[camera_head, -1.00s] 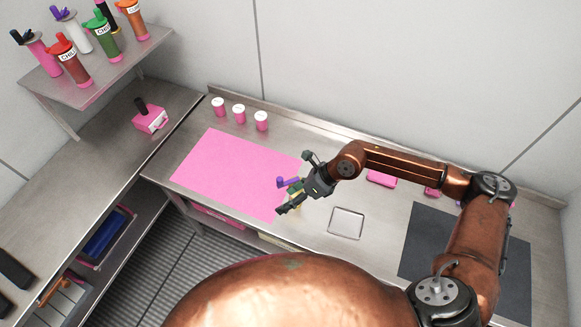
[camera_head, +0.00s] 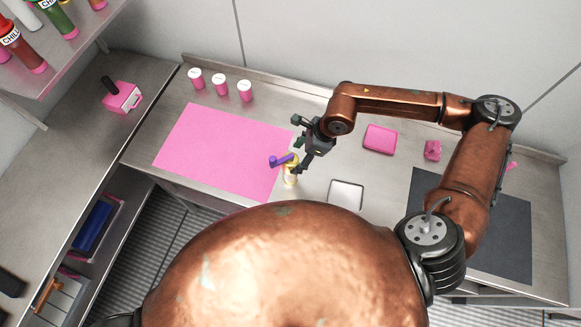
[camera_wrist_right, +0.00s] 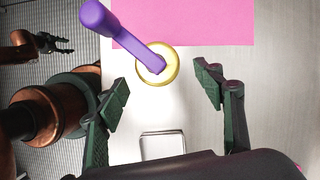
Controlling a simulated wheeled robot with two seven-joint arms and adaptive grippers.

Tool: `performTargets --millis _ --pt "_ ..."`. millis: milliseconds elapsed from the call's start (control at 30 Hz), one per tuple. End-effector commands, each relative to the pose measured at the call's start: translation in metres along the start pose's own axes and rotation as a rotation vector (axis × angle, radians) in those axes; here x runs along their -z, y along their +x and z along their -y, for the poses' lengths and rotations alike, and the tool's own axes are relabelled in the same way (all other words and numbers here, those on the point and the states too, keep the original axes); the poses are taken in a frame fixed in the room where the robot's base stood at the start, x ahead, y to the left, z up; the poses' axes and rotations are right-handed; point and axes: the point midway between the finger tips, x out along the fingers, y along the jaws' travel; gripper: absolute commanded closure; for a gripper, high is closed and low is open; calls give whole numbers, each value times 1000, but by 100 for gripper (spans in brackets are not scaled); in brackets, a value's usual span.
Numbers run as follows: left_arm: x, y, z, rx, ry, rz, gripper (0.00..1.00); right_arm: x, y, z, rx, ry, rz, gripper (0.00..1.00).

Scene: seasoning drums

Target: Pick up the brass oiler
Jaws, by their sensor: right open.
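The brass oiler (camera_head: 291,175) stands upright at the right edge of the pink mat, with a purple spout or lever on top pointing left. In the right wrist view, its round brass top (camera_wrist_right: 173,76) shows from above with the purple part (camera_wrist_right: 115,25) reaching up and left. My right gripper (camera_head: 305,158) is close to the oiler, at its upper right in the head view. In the right wrist view, my right gripper (camera_wrist_right: 162,90) is open, and the oiler shows beyond the gap between its fingers. What looks like my left gripper (camera_wrist_right: 52,42) shows small at far left.
The pink mat (camera_head: 215,150) lies left of the oiler, and several white-lidded pink jars stand behind it. A metal-rimmed square (camera_head: 346,194) lies to the right on the steel counter. A pink box (camera_head: 380,139) and a dark mat (camera_head: 475,225) lie further right.

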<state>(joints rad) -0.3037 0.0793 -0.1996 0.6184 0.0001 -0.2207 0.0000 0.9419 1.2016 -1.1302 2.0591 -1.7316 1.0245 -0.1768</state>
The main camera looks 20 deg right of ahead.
Motion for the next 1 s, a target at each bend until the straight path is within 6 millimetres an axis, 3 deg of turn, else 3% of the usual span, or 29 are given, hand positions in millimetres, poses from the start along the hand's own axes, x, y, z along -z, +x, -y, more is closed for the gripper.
performTargets --millis 233,533,833,1000 --pt "-6 -7 0 0 0 8 60 -1 25 0 -3 0 0 38" --pt "14 -18 2 1 3 -16 60 2 65 1 -1 2 0 38" --pt "13 -18 2 1 4 -15 60 3 71 1 0 3 0 38" --pt "9 -18 2 1 3 -9 60 3 71 1 0 4 0 49"
